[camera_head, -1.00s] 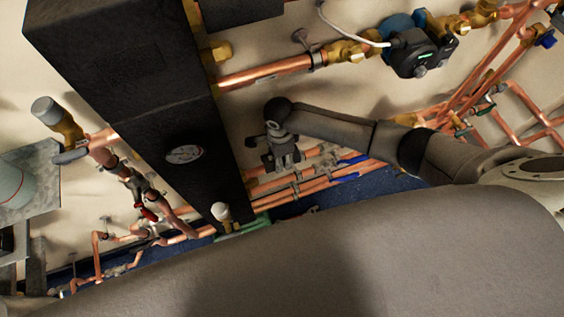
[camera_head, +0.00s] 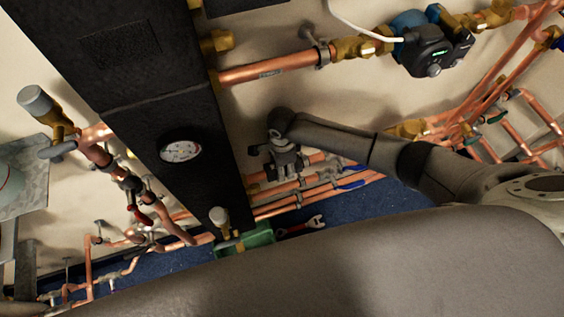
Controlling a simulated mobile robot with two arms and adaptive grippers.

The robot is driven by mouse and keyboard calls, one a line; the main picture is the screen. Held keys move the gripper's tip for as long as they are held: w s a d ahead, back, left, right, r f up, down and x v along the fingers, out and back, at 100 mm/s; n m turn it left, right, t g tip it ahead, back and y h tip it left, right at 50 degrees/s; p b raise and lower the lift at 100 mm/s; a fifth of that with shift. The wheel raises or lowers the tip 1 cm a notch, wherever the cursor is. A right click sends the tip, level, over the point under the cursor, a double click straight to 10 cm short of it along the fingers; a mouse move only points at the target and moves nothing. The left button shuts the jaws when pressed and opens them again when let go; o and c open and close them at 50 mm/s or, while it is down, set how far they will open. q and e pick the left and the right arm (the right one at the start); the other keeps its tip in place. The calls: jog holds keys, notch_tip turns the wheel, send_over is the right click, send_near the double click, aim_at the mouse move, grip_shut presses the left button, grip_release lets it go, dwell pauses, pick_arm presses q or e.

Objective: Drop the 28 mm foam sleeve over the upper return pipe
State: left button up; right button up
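A horizontal copper pipe (camera_head: 262,71) with a small label leaves the right side of the black tank, above my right gripper. I cannot tell for sure if it is the upper return pipe. My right gripper (camera_head: 287,174) hangs from the arm coming in from the right, close to the tank's right side and in front of lower copper pipes (camera_head: 315,185). It is small and dark, and I cannot make out its fingers or anything held in them. I cannot pick out a foam sleeve in this view. My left gripper is not in view.
The tall black tank (camera_head: 150,110) with a round gauge (camera_head: 181,151) stands left of centre. A pump (camera_head: 425,50) sits on the top pipe at right. A green box (camera_head: 245,240) and a red wrench (camera_head: 302,226) lie low near the blue floor (camera_head: 350,205). Grey metal shelving (camera_head: 22,165) is at left.

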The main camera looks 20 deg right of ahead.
jog(key=shift+f, duration=0.3)
jog(key=shift+f+p, duration=0.2)
jog(key=shift+p, duration=0.15)
dwell(0.8)
jog(key=o, duration=1)
notch_tip(320, 180, up, 12)
jog(key=shift+r, duration=0.1)
